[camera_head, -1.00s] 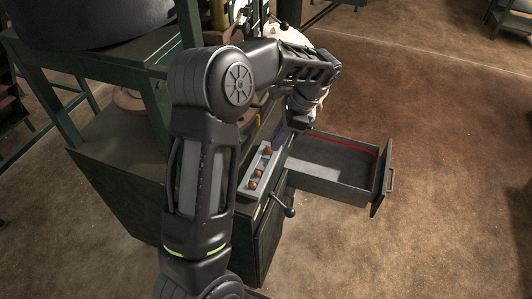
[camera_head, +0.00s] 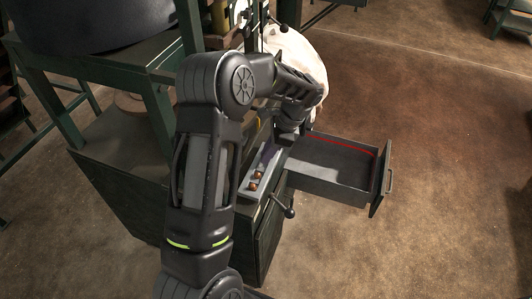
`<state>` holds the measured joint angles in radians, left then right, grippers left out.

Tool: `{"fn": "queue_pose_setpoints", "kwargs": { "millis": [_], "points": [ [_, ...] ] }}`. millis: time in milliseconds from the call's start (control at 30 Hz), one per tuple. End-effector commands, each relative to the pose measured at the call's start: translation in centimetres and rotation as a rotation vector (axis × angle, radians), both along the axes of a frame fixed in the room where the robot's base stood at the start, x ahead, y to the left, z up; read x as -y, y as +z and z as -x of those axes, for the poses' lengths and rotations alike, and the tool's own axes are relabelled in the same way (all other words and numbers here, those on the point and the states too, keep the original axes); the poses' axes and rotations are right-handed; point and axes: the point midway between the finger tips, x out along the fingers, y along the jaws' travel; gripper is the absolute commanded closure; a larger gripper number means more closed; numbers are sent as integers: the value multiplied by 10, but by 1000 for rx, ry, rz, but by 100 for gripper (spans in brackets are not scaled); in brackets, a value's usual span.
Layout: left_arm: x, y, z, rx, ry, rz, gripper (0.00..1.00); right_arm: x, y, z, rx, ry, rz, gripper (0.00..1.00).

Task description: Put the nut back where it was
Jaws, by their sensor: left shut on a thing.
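My left arm comes in from the left and bends down over the front of the cabinet. My left gripper (camera_head: 284,140) is low beside the open drawer and the narrow grey tray (camera_head: 254,192). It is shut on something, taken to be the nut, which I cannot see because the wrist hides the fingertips. A few small brown, round pieces (camera_head: 256,179) lie in the near part of the tray. The far part of the tray is hidden by my wrist and a dark purple patch. My right gripper is not in view.
An open drawer (camera_head: 338,183) with a red line along its inside juts right from the cabinet. A lever with black knobs (camera_head: 289,212) sticks out at the front. A white bag (camera_head: 300,62) hangs behind my forearm. Brown floor right of the drawer is clear.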

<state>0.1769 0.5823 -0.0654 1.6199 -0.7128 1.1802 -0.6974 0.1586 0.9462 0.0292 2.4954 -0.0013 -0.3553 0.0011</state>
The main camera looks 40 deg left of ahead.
Motion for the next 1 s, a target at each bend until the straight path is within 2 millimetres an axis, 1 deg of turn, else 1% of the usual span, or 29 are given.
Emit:
{"fn": "queue_pose_setpoints", "kwargs": {
  "millis": [33,67,267,300,400,800,867,1000],
  "points": [
    [-3,-2,1,-3,1,0,100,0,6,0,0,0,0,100],
    [-3,-4,1,-1,0,0,100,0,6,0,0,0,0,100],
    [-4,-9,2,-1,1,0,100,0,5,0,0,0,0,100],
    [-4,-9,2,-2,2,0,85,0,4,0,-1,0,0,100],
    [-5,-10,2,-2,2,-1,77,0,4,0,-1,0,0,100],
    [-5,-9,2,-1,2,-1,77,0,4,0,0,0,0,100],
    [-4,-6,1,0,2,-1,77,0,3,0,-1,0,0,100],
    [1,10,-5,4,1,-1,77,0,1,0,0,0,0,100]
  ]
}}
